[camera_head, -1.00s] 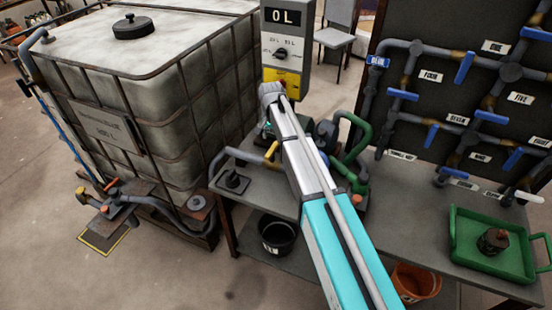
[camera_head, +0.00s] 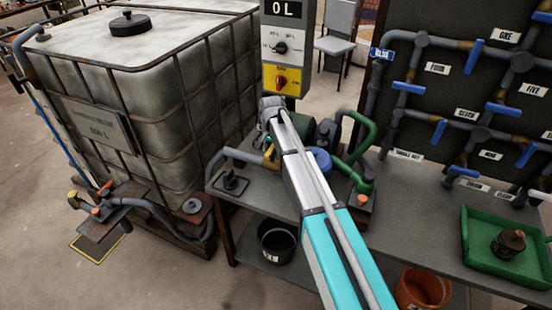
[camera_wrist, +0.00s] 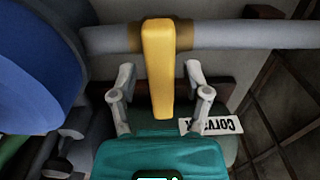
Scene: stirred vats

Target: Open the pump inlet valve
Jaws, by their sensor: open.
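A yellow lever (camera_wrist: 158,75) sits on a grey pipe (camera_wrist: 235,36) in the wrist view and points across the pipe. It looks like the pump inlet valve's handle. In the head view the yellow lever (camera_head: 269,153) shows small, just left of my arm, on the pipe leading to the pump. My gripper (camera_wrist: 160,72) is open, one finger on each side of the lever, with gaps visible on both sides. Whether the fingers are at the lever's depth is hard to tell.
A blue round part (camera_wrist: 35,65) is close on the left in the wrist view. A caged tank (camera_head: 180,90) stands left of the bench. A control box (camera_head: 285,45) reading 0 L is behind. A valve board (camera_head: 400,130) and green tray (camera_head: 465,240) are on the right.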

